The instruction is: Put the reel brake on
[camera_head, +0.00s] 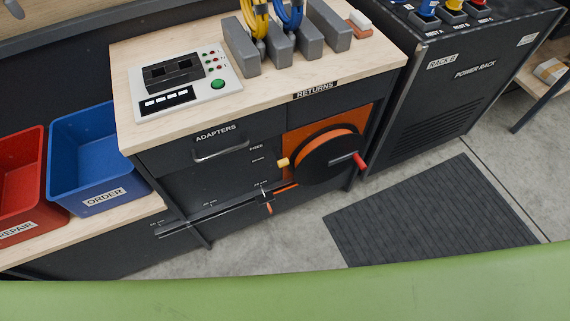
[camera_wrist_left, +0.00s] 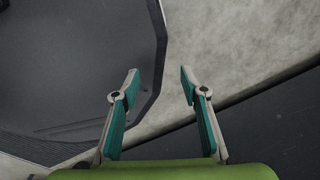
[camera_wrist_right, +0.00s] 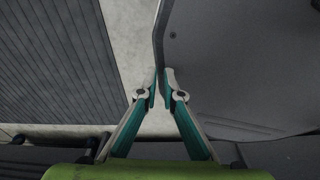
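The cable reel (camera_head: 322,158) is a dark disc with an orange rim, on an orange panel (camera_head: 352,117) at the right of the cabinet front. A red handle (camera_head: 360,161) sticks out at its right. A yellow knob (camera_head: 283,162) sits at its left edge, near a small FREE label (camera_head: 256,147) and other labels too small to read. I cannot tell for sure which part is the brake. My left gripper (camera_wrist_left: 160,82) is open and empty. My right gripper (camera_wrist_right: 160,90) is empty, with a narrow gap between its fingertips. Neither gripper shows in the head view.
A dark bar (camera_head: 215,212) runs along the cabinet's lower front, with a small orange-marked part (camera_head: 267,203) near its right end. A blue bin (camera_head: 92,160) and red bin (camera_head: 22,185) stand left. A dark mat (camera_head: 430,210) lies on the floor.

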